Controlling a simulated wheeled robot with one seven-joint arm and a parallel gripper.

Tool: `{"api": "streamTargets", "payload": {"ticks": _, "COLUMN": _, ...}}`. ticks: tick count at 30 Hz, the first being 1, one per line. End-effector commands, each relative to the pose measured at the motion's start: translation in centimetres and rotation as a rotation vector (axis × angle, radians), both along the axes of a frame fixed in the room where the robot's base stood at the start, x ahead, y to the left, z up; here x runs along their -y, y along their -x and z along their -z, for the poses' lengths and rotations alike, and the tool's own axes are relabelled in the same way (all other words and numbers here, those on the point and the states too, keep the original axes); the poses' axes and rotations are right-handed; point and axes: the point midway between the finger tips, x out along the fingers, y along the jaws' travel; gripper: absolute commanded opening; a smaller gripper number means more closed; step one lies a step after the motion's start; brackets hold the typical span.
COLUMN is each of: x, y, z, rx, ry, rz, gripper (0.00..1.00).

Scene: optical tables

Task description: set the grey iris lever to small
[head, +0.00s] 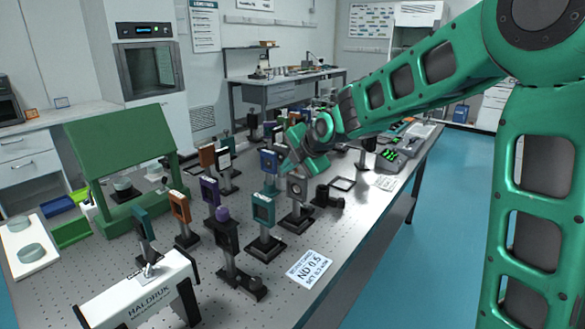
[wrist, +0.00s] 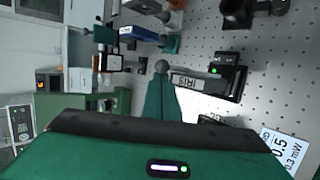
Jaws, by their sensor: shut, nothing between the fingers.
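The grey iris (head: 296,188) is a square grey mount with a dark round opening, on a post and black base near the middle of the table. In the wrist view its edge carries the label IRIS (wrist: 186,81). A grey ball knob (wrist: 162,66), which looks like the end of the iris lever, shows at the tip of my fingers; I cannot tell whether they touch it. My gripper (head: 291,165) is shut and empty, just above and left of the iris. Its green fingers also show in the wrist view (wrist: 163,95). The lever's setting cannot be read.
A teal mount (head: 263,208), a purple mount (head: 210,191) and a blue mount (head: 269,161) stand close by on the left. A card marked ND 0.5 (head: 310,268) lies in front. A green shelf frame (head: 118,140) stands at the left.

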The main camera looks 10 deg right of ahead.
Motion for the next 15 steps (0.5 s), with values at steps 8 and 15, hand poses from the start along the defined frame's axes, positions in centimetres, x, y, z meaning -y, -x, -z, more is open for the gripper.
{"api": "streamTargets", "payload": {"ticks": 8, "x": -0.14, "y": -0.03, "z": 0.05, "rx": -0.001, "ry": 0.001, "rz": -0.001, "gripper": 0.0}}
{"api": "streamTargets", "payload": {"ticks": 15, "x": -0.59, "y": -0.5, "z": 0.41, "rx": -0.003, "ry": 0.002, "rz": -0.001, "gripper": 0.0}}
